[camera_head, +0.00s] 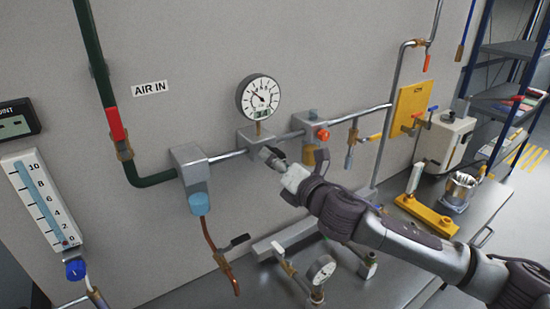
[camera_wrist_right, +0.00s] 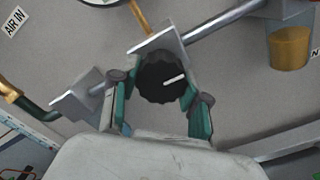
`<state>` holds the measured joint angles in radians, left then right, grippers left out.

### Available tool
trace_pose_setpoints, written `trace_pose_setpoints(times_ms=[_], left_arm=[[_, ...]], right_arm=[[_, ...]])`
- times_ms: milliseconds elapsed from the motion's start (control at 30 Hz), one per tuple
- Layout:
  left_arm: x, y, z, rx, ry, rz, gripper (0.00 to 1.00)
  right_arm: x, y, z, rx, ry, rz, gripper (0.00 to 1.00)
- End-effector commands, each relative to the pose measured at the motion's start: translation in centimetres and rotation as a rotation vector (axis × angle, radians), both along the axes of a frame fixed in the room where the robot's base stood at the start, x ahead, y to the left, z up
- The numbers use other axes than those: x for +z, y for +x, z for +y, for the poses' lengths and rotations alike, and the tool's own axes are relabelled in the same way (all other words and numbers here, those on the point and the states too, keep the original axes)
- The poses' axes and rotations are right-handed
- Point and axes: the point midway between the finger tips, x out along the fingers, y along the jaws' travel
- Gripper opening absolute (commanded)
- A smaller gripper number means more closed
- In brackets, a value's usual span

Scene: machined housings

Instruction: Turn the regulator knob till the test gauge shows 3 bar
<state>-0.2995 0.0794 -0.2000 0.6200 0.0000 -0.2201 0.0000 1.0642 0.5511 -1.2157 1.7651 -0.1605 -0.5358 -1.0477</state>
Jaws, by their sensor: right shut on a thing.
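The regulator knob (camera_wrist_right: 160,78) is black and ribbed with a white pointer line, which points right and slightly up in the right wrist view. It sits on a grey regulator block (camera_head: 251,138) on the wall pipe. My right gripper (camera_head: 271,156) is shut on the knob, with a green-padded finger on each side of it. In the head view the gripper mostly hides the knob. A round white gauge (camera_head: 259,97) stands above the block; its needle is too small to read surely. A second gauge (camera_head: 322,269) is low at the bench. My left gripper is not in view.
The pipe runs past a grey filter with a blue bowl (camera_head: 199,203) and, to the right, a unit with an orange knob (camera_head: 323,135). A yellow plate (camera_head: 410,108) and a white box (camera_head: 444,140) are further right. A bench lies below.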

Motion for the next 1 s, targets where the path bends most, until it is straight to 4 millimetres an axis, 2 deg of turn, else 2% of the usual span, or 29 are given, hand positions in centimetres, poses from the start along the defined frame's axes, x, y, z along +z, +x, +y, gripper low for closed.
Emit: trace_pose_setpoints(times_ms=[500,533,667,1000], left_arm=[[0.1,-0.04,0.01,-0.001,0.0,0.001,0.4],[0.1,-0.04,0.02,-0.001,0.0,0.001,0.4],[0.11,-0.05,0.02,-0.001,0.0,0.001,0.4],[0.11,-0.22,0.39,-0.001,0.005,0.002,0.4]], right_arm=[[-0.16,0.0,-0.01,0.0,-0.016,-0.007,0.11],[-0.16,0.0,-0.01,0.0,-0.016,-0.007,0.49],[-0.13,0.0,-0.01,-0.001,-0.015,-0.008,0.71],[-0.06,-0.15,-0.14,-0.001,-0.015,-0.009,0.71]])
